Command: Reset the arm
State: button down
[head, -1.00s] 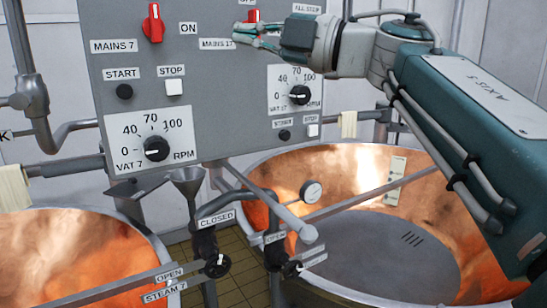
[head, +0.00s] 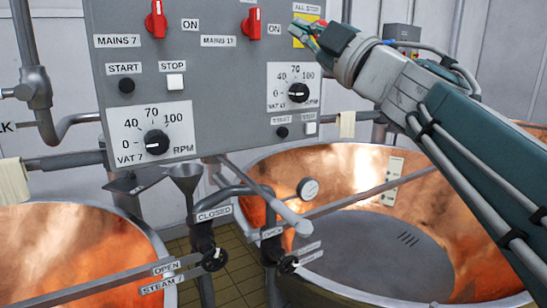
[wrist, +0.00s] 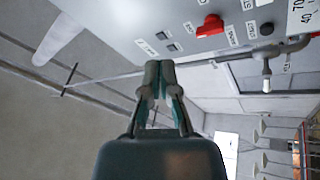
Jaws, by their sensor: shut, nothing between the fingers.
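My teal arm (head: 470,160) comes in from the right in the head view. My gripper (head: 302,32) is shut and empty at the upper right of the grey control panel (head: 230,110), in front of a yellow plate under the ALL STOP label (head: 306,9). Whether it touches the panel I cannot tell. The wrist view shows the closed fingers (wrist: 158,70) pointing up the picture, with a red switch (wrist: 210,25) on the panel beyond them, to the right.
Red rotary switches, MAINS 7 (head: 155,21) and MAINS 17 (head: 251,24), and speed dials (head: 157,142) are on the panel. Two copper vats (head: 360,165) (head: 75,245) stand below. Valves (head: 204,242), a funnel (head: 185,175) and pipes lie between them.

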jog(key=d+f+m+t+h, duration=0.1)
jog(key=d+f+m+h, duration=1.3)
jog(key=f+m+h, duration=0.2)
jog(key=s+f+m+g, duration=0.1)
jog(key=s+f+g, duration=0.3)
jog(key=f, duration=0.5)
jog(key=s+a+f+m+g, duration=0.1)
jog(key=s+f+g, duration=0.3)
jog(key=s+f, duration=0.4)
jog(key=s+f+m+g, duration=0.2)
jog(key=s+f+g, duration=0.2)
jog(key=s+f, duration=0.3)
notch_tip(320, 180, down, 6)
jog(key=shift+a+r+y, duration=0.2)
jog(key=shift+r+y, duration=0.05)
jog(key=shift+y, duration=0.15)
jog(key=shift+w+a, duration=0.1)
